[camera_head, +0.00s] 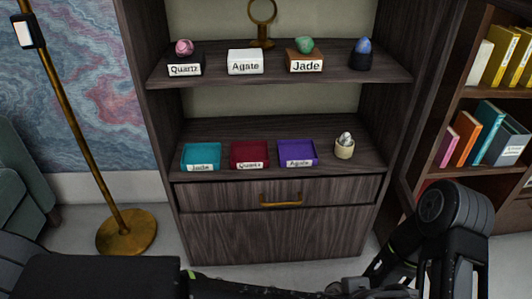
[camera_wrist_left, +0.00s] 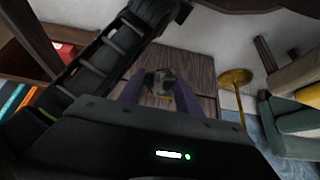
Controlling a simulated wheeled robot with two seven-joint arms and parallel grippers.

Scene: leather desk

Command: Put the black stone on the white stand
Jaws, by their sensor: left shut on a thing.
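The white stand (camera_head: 245,65), labelled Agate, is on the upper shelf between the black Quartz stand and the brown Jade stand. Nothing rests on its top. In the left wrist view, a dark grey-black stone (camera_wrist_left: 160,80) sits between the fingers of my left gripper (camera_wrist_left: 160,92), which is shut on it. The stone's lower part is hidden by the gripper body. In the head view, black arm links cross the bottom, and I cannot make out the left fingertips or the held stone there. My right gripper is not recognisable in either view.
A pink stone (camera_head: 184,47), a green stone (camera_head: 304,45) and a blue stone (camera_head: 362,47) flank the white stand; a gold ring ornament (camera_head: 262,15) stands behind.

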